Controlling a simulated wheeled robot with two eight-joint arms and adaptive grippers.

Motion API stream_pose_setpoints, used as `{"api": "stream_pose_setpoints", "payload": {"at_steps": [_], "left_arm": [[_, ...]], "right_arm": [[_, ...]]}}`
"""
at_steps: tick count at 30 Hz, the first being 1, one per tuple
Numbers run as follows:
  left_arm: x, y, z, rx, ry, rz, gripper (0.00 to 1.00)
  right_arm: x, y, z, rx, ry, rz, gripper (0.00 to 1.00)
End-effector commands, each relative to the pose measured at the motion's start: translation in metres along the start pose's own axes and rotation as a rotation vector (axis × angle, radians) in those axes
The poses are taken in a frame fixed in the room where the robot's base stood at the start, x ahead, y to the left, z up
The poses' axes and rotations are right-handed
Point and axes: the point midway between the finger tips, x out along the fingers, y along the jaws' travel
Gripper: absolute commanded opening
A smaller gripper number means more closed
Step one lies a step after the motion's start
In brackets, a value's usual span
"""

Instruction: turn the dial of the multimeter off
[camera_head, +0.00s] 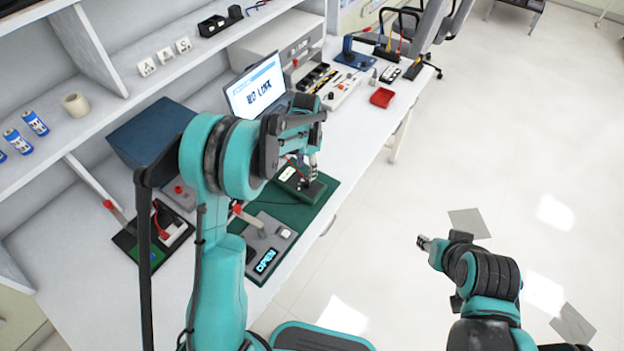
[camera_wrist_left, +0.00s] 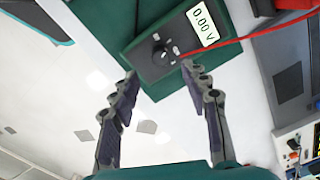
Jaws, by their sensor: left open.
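The multimeter (camera_wrist_left: 183,42) is a dark green box with a lit display reading 0.00 V and a round black dial (camera_wrist_left: 162,54). In the head view the multimeter (camera_head: 288,175) lies on a green mat (camera_head: 285,212) and is partly hidden by my left arm. My left gripper (camera_wrist_left: 159,76) is open and empty, its two fingertips apart at the near edge of the multimeter, on either side of the dial in the picture. It also shows above the multimeter in the head view (camera_head: 312,165). My right gripper (camera_head: 425,242) is over the floor, away from the bench; its fingers are too small to judge.
A red lead (camera_wrist_left: 260,38) runs from the multimeter. A grey box with an OPEN display (camera_head: 265,260) stands near the mat's front. A laptop (camera_head: 257,87) and a red tray (camera_head: 382,97) are farther along the bench.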

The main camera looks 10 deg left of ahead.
Motion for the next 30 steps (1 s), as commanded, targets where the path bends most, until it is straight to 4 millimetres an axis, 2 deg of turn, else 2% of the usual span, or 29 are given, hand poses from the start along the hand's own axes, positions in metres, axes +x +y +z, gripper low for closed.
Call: {"api": "stream_pose_setpoints", "payload": {"at_steps": [6, 12, 23, 28, 30], "left_arm": [[0.039, 0.000, 0.000, -0.002, 0.001, -0.001, 0.46], [0.064, 0.000, 0.000, -0.002, 0.001, -0.001, 0.46], [0.069, 0.000, 0.000, -0.003, 0.002, -0.001, 0.46], [0.069, 0.000, 0.000, -0.003, 0.002, -0.001, 0.04], [0.069, 0.000, 0.000, -0.003, 0.002, -0.001, 0.00]], "right_arm": [[0.012, 0.000, 0.009, 0.000, 0.000, 0.000, 0.39], [0.018, 0.000, 0.013, 0.000, 0.000, 0.000, 0.39], [0.019, 0.000, 0.013, 0.000, 0.000, 0.000, 0.39], [0.019, 0.000, 0.013, 0.000, 0.000, 0.000, 0.39], [0.019, 0.000, 0.013, 0.000, 0.000, 0.000, 0.39]]}}
